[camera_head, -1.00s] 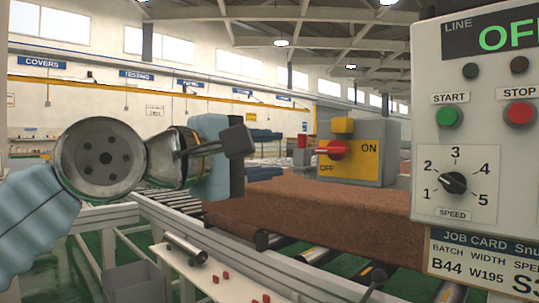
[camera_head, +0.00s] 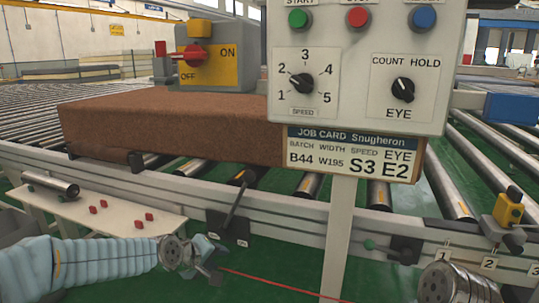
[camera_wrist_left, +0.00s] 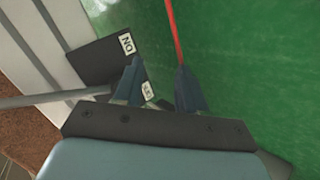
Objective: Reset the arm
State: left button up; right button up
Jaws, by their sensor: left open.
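My left gripper (camera_head: 213,268) is low in the head view, in front of the conveyor's side rail, above the green floor. In the left wrist view its two dark fingers (camera_wrist_left: 158,82) are apart, with nothing seen held between them. A dark lever (camera_head: 236,203) rises from a black bracket (camera_head: 228,228) on the rail, just above the gripper. The wrist view shows a black plate (camera_wrist_left: 105,58) marked DN and a grey rod (camera_wrist_left: 40,98) beside the left finger. Contact cannot be told.
A brown mattress block (camera_head: 170,125) lies on the rollers. A control panel (camera_head: 365,60) on a post (camera_head: 338,240) stands right of the gripper. A white bench (camera_head: 100,213) with small red pieces is at left. A red line (camera_head: 290,285) crosses the floor.

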pick_arm(q)
jog(key=s+f+m+g, duration=0.1)
jog(key=s+f, duration=0.2)
jog(key=f, duration=0.5)
jog(key=s+f+m+g, duration=0.1)
jog(key=s+f+g, duration=0.1)
jog(key=f, duration=0.5)
jog(key=s+d+f+m+g, duration=0.2)
jog(key=s+f+m+g, duration=0.2)
jog(key=s+f, duration=1.6)
jog(key=s+g, duration=0.1)
jog(key=s, duration=0.2)
jog(key=shift+f+p, duration=0.2)
jog(key=shift+p, duration=0.2)
jog(key=shift+w+d, duration=0.1)
